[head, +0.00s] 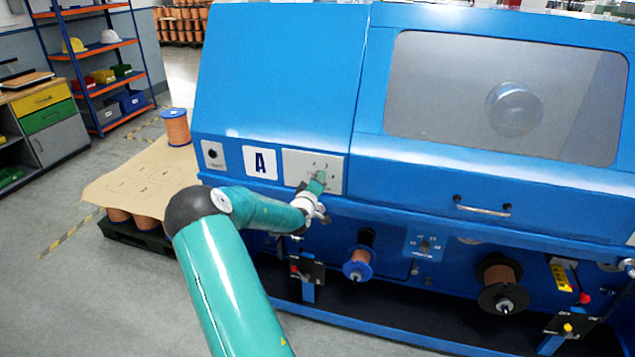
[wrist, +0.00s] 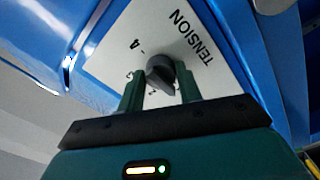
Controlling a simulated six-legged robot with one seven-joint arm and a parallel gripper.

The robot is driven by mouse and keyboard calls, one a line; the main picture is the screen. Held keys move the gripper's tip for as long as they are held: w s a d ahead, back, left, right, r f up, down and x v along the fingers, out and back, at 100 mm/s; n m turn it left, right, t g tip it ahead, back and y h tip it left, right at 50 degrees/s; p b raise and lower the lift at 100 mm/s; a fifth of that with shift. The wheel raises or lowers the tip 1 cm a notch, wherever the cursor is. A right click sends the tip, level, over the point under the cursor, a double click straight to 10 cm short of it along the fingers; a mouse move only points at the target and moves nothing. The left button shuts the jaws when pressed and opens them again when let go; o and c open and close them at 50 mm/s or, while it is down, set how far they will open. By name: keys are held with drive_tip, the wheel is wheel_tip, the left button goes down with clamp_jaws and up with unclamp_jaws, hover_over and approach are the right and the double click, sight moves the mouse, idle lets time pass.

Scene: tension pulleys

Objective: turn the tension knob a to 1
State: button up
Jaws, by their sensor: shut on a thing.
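The tension knob a (wrist: 160,72) is a dark round knob on a pale plate (wrist: 128,40) printed with "TENSION" and a 4, in the wrist view. The other numbers are partly hidden by my fingers and the knob. My gripper (wrist: 160,88) is shut on the knob, with one green finger on each side of it. There my gripper (head: 318,180) reaches the plate and hides the knob. The knob's setting cannot be read.
The blue machine (head: 278,70) fills the middle and right. Below the plate are a blue spool (head: 357,265), a dark spool (head: 502,285) and another small dial plate (head: 425,244). A pallet with spools and cardboard (head: 130,185) stands at left. The floor at lower left is clear.

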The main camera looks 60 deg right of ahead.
idle(0.4)
drive_tip(key=o, duration=1)
drive_tip(key=shift+a, duration=0.15)
drive_tip(key=s+a, duration=0.2)
drive_tip(key=a, duration=1.1)
drive_tip(key=shift+a, duration=0.2)
